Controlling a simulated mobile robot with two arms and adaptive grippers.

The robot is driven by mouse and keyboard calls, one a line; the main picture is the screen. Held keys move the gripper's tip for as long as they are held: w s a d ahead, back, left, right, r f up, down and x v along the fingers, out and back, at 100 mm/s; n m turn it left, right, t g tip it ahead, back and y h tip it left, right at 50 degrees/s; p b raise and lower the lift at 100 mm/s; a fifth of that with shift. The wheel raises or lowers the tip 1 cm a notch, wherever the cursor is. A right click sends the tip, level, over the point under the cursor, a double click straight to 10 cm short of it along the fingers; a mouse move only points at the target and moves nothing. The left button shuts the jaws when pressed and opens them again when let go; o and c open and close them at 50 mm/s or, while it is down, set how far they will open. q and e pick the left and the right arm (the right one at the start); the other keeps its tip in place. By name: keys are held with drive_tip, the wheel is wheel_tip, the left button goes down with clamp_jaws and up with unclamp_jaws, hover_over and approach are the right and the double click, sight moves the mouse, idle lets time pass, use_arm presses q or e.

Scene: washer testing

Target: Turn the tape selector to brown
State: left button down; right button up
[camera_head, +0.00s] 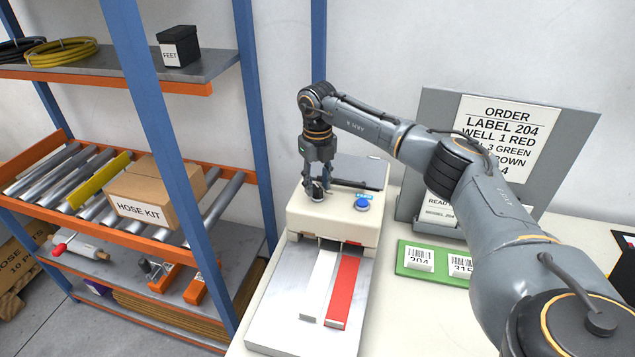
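The beige tape machine (300,222) stands on the bench in the middle, with a small dark round knob (317,197), seemingly the tape selector, on its top left. A blue button (362,203) sits to the knob's right. A white strip (319,285) and a red strip (343,290) extend from the machine's front over a grey plate. My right gripper (319,188) points down at the knob, its fingers around it. I cannot tell whether they grip it. The knob's setting is too small and covered to read. My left gripper is out of view.
An order board (440,115) stands behind at the right, with several printed lines partly hidden by my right arm. A green tray (413,275) with label cards lies right of the machine. A blue-post shelf (196,160) with a hose kit box (150,195) is at the left.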

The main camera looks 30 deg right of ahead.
sight(318, 186)
drive_tip(key=shift+r, duration=0.1)
wheel_tip(318, 186, up, 12)
idle(0.5)
drive_tip(key=shift+f, duration=0.2)
idle(0.3)
